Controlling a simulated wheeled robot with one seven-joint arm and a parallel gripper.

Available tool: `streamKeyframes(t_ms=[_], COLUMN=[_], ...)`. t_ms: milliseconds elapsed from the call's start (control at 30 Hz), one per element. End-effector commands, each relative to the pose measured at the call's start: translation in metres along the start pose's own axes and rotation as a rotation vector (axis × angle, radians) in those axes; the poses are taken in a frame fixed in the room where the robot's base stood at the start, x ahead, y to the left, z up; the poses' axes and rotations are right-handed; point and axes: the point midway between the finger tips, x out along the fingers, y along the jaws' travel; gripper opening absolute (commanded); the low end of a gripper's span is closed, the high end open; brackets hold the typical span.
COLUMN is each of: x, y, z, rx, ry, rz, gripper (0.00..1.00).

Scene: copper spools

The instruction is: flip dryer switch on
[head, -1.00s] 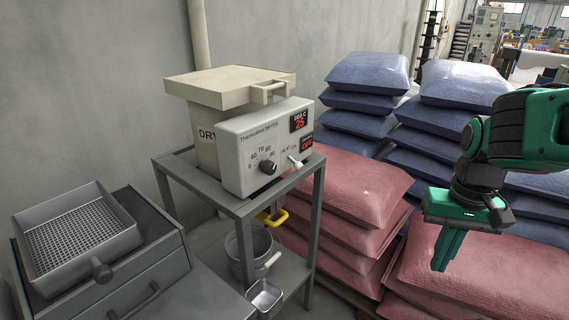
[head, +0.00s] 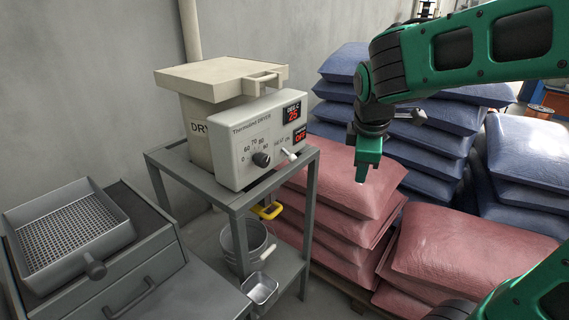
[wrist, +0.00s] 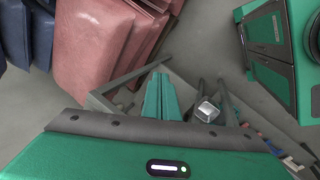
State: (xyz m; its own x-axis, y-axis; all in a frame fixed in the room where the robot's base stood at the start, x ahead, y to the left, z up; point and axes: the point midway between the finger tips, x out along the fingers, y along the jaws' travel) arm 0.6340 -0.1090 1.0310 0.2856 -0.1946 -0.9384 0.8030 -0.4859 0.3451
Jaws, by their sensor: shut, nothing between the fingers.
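The dryer is a beige hopper with a lid (head: 220,78) and a pale control box (head: 262,140) on its front. The box carries a black dial (head: 261,159), a red readout of 25 (head: 292,112) and a lower red display reading OFF (head: 300,135). The small toggle switch (head: 288,154) sits at the lower right of the panel, beside the HEAT label. My gripper (head: 362,180) is shut and empty, pointing down, to the right of the panel and apart from it. In the wrist view the closed green fingers (wrist: 160,95) show; the switch does not.
The dryer stands on a grey metal stand (head: 238,200) with a bucket (head: 247,243) and a scoop (head: 260,289) on its lower shelf. A yellow handle (head: 266,211) shows below the stand top. Pink sacks (head: 340,190) and blue sacks (head: 440,140) fill the right. A sieve tray (head: 70,235) is at left.

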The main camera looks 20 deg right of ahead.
Motion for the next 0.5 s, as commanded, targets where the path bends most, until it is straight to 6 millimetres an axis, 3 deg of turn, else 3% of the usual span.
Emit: streamKeyframes(t_ms=[33, 233, 400, 500], x=[-0.003, -0.018, -0.029, -0.033], y=[0.007, 0.025, 0.026, 0.026], z=[-0.028, -0.12, -0.169, -0.182], rx=[-0.148, -0.678, -0.949, -1.024], ry=[0.015, 0.041, 0.04, 0.037], rz=[0.032, 0.171, 0.251, 0.275], gripper=[0.0, 0.0, 0.0, 0.0])
